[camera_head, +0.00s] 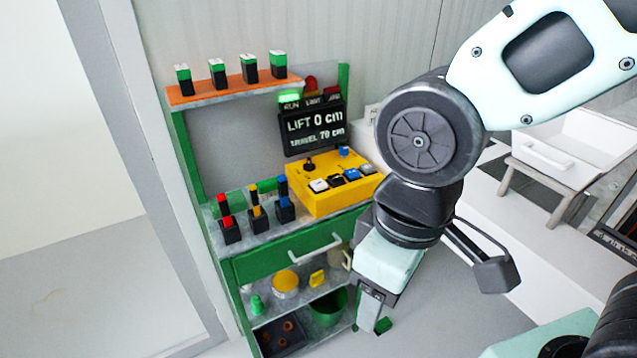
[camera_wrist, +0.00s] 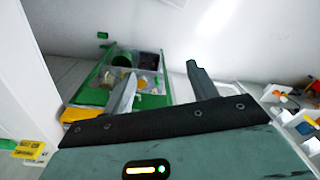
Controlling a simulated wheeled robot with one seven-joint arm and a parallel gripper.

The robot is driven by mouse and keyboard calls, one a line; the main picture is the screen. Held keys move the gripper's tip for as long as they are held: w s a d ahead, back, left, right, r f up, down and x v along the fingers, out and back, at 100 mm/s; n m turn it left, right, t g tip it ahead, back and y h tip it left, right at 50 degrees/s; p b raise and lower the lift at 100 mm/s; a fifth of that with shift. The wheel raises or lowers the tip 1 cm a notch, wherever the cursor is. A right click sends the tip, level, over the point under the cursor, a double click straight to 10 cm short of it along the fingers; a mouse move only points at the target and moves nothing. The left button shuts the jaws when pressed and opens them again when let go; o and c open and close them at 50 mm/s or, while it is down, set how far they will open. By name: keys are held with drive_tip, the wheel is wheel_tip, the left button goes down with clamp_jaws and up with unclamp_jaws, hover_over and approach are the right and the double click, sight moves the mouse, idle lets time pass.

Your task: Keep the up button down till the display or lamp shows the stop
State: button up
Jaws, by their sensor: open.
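The yellow control box (camera_head: 325,187) sits on the green bench's top in the head view. Its sloped face carries a row of white, black, blue and pale buttons (camera_head: 340,180), with a black knob behind them. I cannot read which button is up. The black display (camera_head: 313,125) above reads "LIFT 0 cm" and "TRAVEL 70 cm". The green RUN lamp (camera_head: 289,97) above it is lit; the red lamp (camera_head: 311,83) looks unlit. My gripper (camera_head: 369,312) hangs in front of the bench, below and right of the box, touching no button. In the wrist view (camera_wrist: 162,78) its fingers are apart and empty.
The green bench (camera_head: 262,262) has a drawer with a pale handle and lower shelves with containers. Red, yellow and blue-topped switches (camera_head: 256,212) stand left of the box. An orange shelf (camera_head: 233,88) holds several green-topped blocks. A white tray (camera_head: 572,150) stands at right.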

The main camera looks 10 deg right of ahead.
idle(0.4)
clamp_jaws()
idle(1.6)
